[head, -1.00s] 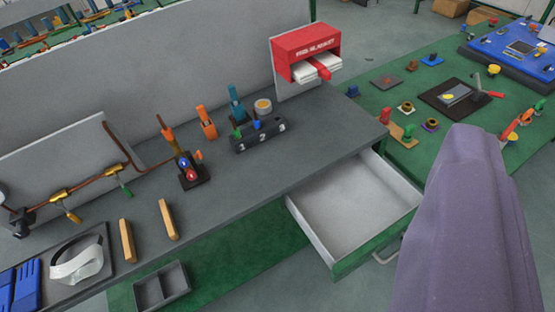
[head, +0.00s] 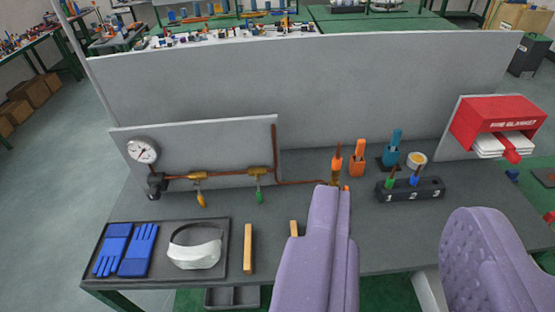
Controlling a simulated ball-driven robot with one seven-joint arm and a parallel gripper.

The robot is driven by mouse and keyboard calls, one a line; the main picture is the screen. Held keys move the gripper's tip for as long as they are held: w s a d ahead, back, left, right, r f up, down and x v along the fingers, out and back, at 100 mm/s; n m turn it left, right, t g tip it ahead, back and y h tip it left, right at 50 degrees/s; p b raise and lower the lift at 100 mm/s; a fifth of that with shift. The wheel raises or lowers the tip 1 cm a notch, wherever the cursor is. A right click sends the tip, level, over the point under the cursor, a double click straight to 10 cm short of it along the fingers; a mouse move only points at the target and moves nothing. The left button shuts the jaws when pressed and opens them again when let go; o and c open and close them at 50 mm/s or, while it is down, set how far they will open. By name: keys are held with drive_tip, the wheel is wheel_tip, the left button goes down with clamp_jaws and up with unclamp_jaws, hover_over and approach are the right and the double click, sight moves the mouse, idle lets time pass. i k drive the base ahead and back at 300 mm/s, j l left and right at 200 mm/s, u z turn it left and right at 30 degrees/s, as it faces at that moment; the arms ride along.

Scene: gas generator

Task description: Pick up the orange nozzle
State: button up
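Several orange things stand on the grey bench, and I cannot tell for sure which is the nozzle. A small orange piece (head: 346,188) shows just above my left finger, its lower part hidden. An orange torch handle (head: 337,163) and an upright orange piece (head: 358,156) stand behind it. A dark rack (head: 408,195) numbered 1, 2, 3 stands to the right, with a green nozzle (head: 390,174) and a blue nozzle (head: 413,180) in or behind it. My gripper (head: 402,203) is open, its two purple fingers wide apart, with nothing held between them.
A pressure gauge (head: 142,150) and copper pipe (head: 225,174) with valves stand at the left. A tray (head: 222,266) holds blue gloves and white goggles. A wooden stick (head: 248,247) lies near the front. A red fire blanket box (head: 499,118) hangs at the right.

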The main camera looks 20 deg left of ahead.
sight(338, 161)
drive_tip(key=i+l, duration=0.25)
drive_tip(key=i, duration=0.3)
drive_tip(key=i+l+u, duration=0.1)
drive_tip(key=i, duration=0.4)
drive_tip(key=i+l+u, duration=0.1)
drive_tip(key=i+l, duration=0.25)
drive_tip(key=i, duration=0.15)
